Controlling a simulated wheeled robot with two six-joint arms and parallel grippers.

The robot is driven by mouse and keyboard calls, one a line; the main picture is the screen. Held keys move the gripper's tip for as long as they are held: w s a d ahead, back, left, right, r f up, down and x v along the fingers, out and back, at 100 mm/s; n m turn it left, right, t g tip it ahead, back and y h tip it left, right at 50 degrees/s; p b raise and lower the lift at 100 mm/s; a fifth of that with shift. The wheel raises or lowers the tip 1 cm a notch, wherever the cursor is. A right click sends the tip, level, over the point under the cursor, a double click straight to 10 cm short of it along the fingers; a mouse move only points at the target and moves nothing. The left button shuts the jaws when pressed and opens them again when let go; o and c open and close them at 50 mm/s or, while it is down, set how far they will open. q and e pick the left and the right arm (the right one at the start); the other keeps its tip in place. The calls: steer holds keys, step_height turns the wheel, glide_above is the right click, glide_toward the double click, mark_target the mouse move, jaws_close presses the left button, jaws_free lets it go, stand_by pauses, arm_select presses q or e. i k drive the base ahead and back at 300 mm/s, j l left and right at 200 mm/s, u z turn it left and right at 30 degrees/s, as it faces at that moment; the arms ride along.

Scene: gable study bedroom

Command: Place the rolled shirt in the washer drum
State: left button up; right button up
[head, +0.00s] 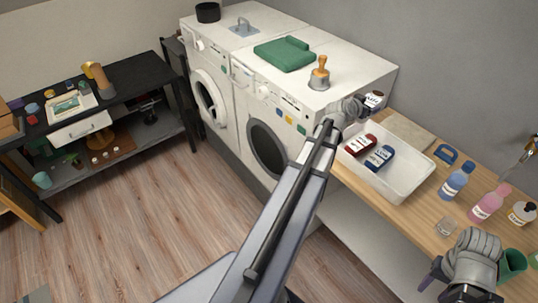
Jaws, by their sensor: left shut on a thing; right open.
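My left gripper (349,108) is above the far end of the white tray, beside the right machine's top. It is shut on a small dark roll with a white label (374,100), which seems to be the rolled shirt; the fingers hide part of it. Two white front-loading machines stand at the back. The left one has a round door (208,97) that seems to stand ajar, its drum inside hidden. The right one has a dark round front (267,149); I cannot tell whether it is open. My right gripper (470,265) is open over the bench at lower right.
The white tray (408,184) holds a red and a blue labelled roll. Blue (454,183) and pink (488,204) bottles, a glass and a green cup (512,263) crowd the bench. A green folded cloth (285,53) and stamp-like tool (319,75) sit on the machine. The floor is clear.

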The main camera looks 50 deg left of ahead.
mark_target(284, 159)
steer(key=j+u, duration=0.2)
steer(key=u, duration=0.85)
steer(key=i+j+u, duration=0.1)
steer(key=u, duration=0.3)
steer(key=i+j+z, duration=0.15)
steer(key=j+z, duration=0.15)
